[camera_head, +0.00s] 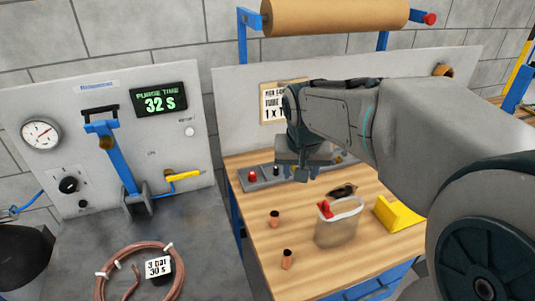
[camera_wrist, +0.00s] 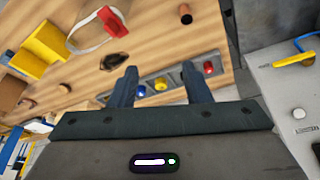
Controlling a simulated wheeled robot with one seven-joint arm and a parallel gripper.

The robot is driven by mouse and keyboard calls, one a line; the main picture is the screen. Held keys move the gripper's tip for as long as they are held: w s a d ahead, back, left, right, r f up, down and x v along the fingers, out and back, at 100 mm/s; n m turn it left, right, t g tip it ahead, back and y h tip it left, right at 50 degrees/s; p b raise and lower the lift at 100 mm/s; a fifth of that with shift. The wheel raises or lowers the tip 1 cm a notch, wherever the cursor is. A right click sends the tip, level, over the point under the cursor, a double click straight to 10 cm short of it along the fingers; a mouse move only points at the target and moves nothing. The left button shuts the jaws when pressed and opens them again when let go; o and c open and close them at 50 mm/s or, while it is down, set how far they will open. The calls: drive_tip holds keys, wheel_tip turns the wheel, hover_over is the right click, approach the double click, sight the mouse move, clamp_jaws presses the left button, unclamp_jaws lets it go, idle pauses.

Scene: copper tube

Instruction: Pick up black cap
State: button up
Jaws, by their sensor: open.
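The black cap (camera_head: 276,171) stands on a grey rail (camera_head: 262,182) at the back of the wooden table, to the right of a red cap (camera_head: 252,177). My gripper (camera_head: 302,174) is above the rail, just right of the black cap in the head view. In the wrist view my gripper (camera_wrist: 159,72) is open and empty, its fingers pointing at the rail. A yellow cap (camera_wrist: 160,84) shows between the fingers, and a blue cap (camera_wrist: 140,91) beside the left one. The red cap (camera_wrist: 208,67) is beyond the right finger, which seems to hide the black cap.
Two short copper pieces (camera_head: 274,218) (camera_head: 287,260) stand on the front left of the table. A gauge panel (camera_head: 110,150) stands left.

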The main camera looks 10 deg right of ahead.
drive_tip(key=w+a+f+m, duration=0.1)
drive_tip(key=w+f+m, duration=0.1)
drive_tip(key=w, duration=1)
drive_tip(key=m+h+b, duration=0.1)
drive_tip(key=m, duration=0.1)
approach(276, 168)
drive_tip(key=x, duration=0.1)
drive_tip(key=p+x, duration=0.1)
drive_tip(key=x, duration=0.1)
drive_tip(key=shift+w+f+p, duration=0.2)
drive_tip(key=shift+w+p, duration=0.1)
drive_tip(key=shift+w, duration=0.05)
drive_tip(key=shift+s+p+x, duration=0.15)
drive_tip(key=shift+p+x, duration=0.4)
drive_tip(key=shift+x, duration=0.85)
drive_tip(key=shift+s+p+x, duration=0.1)
drive_tip(key=shift+p+x, duration=0.45)
drive_tip(key=shift+x, duration=0.9)
clamp_jaws()
